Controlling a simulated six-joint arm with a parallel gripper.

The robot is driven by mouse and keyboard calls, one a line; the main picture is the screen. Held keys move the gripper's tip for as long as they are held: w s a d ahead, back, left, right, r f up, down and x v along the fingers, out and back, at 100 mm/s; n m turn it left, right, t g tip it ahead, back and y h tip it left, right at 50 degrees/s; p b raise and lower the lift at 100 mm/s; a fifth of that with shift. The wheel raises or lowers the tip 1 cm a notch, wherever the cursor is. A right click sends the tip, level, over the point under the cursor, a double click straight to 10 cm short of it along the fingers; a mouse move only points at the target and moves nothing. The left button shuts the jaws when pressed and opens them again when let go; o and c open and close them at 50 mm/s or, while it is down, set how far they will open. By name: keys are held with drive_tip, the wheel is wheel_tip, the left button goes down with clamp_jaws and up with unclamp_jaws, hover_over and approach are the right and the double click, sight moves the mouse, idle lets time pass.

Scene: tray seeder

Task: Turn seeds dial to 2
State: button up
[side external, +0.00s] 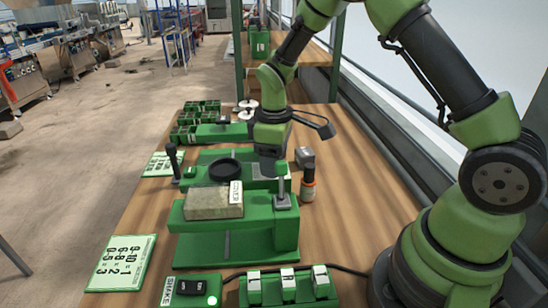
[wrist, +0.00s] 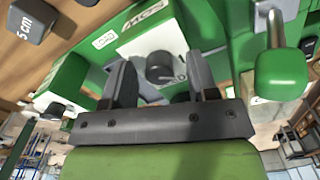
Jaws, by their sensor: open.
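In the wrist view a dark round dial knob (wrist: 166,68) sits on a pale face of the green machine, just beyond and between my fingertips. I cannot read its setting or see a pointer clearly. My gripper (wrist: 161,80) is open, with one finger to each side of the knob in the picture. I cannot tell whether either finger touches it. In the side external view my gripper (side external: 268,165) points down at the green seeder (side external: 208,158), behind the beige block (side external: 206,203). The knob is hidden there.
A grey cube (side external: 305,157) and an orange-collared bottle (side external: 308,184) stand close to the right. A black-knobbed lever (side external: 172,158) rises at left. A number card (side external: 122,263), a SHAKE switch box (side external: 192,291) and a switch row (side external: 287,287) lie in front.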

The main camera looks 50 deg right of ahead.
drive_tip(key=shift+c, duration=0.3)
drive_tip(key=c, duration=0.9)
drive_tip(key=m, duration=0.5)
drive_tip(key=shift+m, duration=0.4)
drive_tip(key=m, duration=0.5)
drive_tip(key=shift+m, duration=0.4)
drive_tip(key=o, duration=1)
drive_tip(key=shift+c, duration=0.2)
